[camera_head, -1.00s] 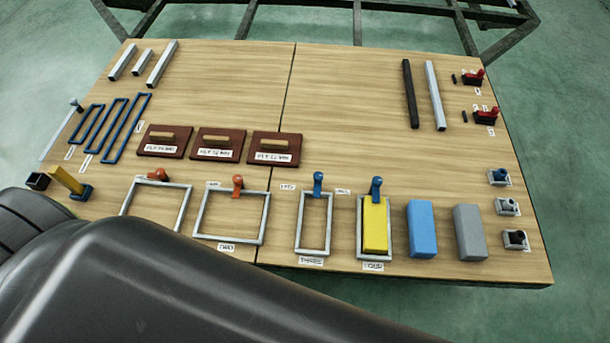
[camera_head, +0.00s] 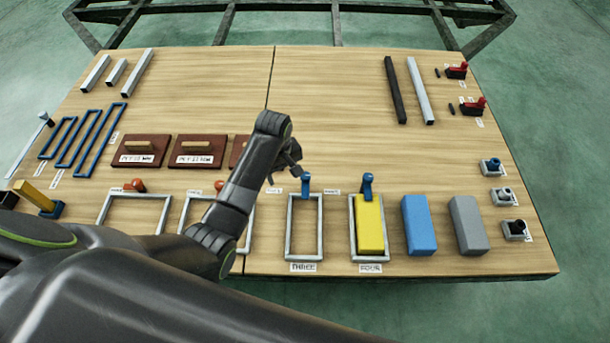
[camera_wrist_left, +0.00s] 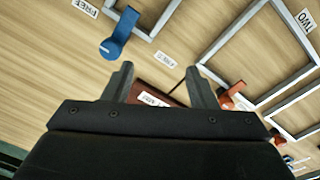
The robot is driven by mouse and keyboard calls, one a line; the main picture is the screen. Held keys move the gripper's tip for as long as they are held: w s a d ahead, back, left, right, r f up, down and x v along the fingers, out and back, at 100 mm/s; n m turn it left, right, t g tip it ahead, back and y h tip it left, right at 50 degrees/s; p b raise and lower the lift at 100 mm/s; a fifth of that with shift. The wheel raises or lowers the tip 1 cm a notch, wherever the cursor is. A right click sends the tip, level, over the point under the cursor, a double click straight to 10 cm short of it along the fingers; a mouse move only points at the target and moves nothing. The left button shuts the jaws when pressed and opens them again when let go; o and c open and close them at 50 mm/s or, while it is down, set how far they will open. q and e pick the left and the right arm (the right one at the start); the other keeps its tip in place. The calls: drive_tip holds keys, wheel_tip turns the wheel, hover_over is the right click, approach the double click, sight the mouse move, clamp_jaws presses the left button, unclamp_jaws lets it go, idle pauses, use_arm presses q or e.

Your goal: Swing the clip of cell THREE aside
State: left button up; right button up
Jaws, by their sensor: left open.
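Cell THREE (camera_head: 290,232) is an empty grey upright rectangular frame on the board, with its label below it. Its blue clip (camera_head: 306,186) stands at the middle of the frame's top edge in the head view. My left gripper (camera_head: 291,164) is above the board, up and left of the clip. In the left wrist view its two fingers (camera_wrist_left: 158,78) are apart with nothing between them. My right gripper is not in view.
Cell FOUR (camera_head: 353,235) to the right holds a yellow block (camera_head: 370,222) and has its own blue clip (camera_head: 367,186). A blue block (camera_head: 416,225) and a grey block (camera_head: 467,225) stand farther right. Red-brown plates with handles (camera_head: 140,150) lie left. The board's upper middle is clear.

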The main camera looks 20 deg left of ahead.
use_arm(q)
drive_tip(key=w+d+r+n+b, duration=0.1)
drive_tip(key=w+d+r+n, duration=0.15)
drive_tip(key=r, duration=0.25)
drive_tip(key=w+d+r+n, duration=0.1)
drive_tip(key=w+d+r, duration=0.1)
drive_tip(key=w+r, duration=0.25)
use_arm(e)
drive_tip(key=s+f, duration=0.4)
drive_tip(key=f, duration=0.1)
use_arm(q)
drive_tip(key=b, duration=0.2)
hover_over(306, 175)
wheel_tip(306, 175, down, 8)
drive_tip(key=shift+m+g, duration=0.25)
drive_tip(key=shift+g, duration=0.15)
wheel_tip(306, 175, down, 7)
drive_tip(key=shift+r+b, duration=0.2)
drive_tip(key=shift+b, duration=0.9)
drive_tip(key=shift+f+b, duration=0.35)
drive_tip(key=shift+f, duration=0.75)
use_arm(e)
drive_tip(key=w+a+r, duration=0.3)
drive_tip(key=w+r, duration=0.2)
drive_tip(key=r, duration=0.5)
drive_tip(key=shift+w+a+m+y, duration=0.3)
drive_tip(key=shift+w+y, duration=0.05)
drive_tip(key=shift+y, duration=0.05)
use_arm(q)
drive_tip(key=c, duration=1)
